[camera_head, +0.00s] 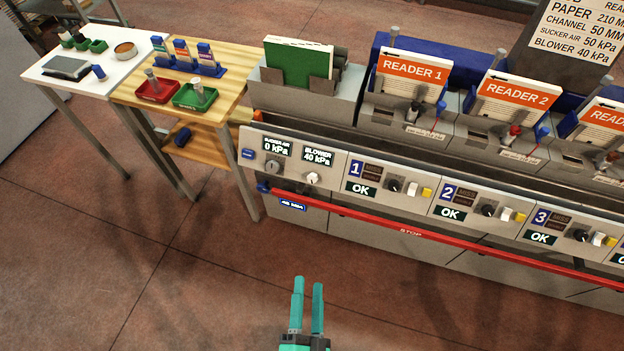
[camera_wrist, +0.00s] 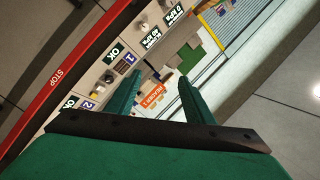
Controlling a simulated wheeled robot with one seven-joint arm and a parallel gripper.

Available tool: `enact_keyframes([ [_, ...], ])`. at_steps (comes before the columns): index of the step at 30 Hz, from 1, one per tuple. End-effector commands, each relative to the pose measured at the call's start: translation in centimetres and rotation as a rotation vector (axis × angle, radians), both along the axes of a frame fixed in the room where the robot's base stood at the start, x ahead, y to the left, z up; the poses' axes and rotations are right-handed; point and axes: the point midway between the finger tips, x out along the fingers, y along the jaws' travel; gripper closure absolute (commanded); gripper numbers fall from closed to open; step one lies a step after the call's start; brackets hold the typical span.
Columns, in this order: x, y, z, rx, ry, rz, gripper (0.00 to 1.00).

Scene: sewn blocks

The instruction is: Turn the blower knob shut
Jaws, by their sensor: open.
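The blower knob (camera_head: 312,178) is a small white knob on the machine's front panel, just under the blower display (camera_head: 318,156), which reads 40 kPa. To its left is the darker sucker air knob (camera_head: 273,166), under a display (camera_head: 276,146) reading 0 kPa. My gripper (camera_head: 309,281) has teal fingers. It is open and empty, over the floor in front of the machine, below and apart from the blower knob in the head view. In the wrist view my gripper (camera_wrist: 157,88) shows with its fingers apart, and the panel lies beyond them with its displays small and tilted.
A red stop bar (camera_head: 410,233) runs along the machine's front, below the knobs. Numbered panels with knobs and OK displays lie to the right. A wooden table (camera_head: 232,75) with trays and a white table (camera_head: 100,85) stand at left. The floor in front is clear.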

Motion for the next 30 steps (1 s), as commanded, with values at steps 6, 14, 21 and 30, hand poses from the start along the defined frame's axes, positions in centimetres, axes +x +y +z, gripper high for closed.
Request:
enact_keyframes([
  [6,7.1,0.6,-3.2,0.612,-0.14,-0.048,0.52],
  [14,16.2,1.0,-6.7,1.329,-0.294,-0.106,0.52],
  [21,24.3,2.3,-9.4,1.912,-0.421,-0.157,0.52],
  [30,29.0,3.5,-11.0,2.252,-0.508,-0.201,0.52],
])
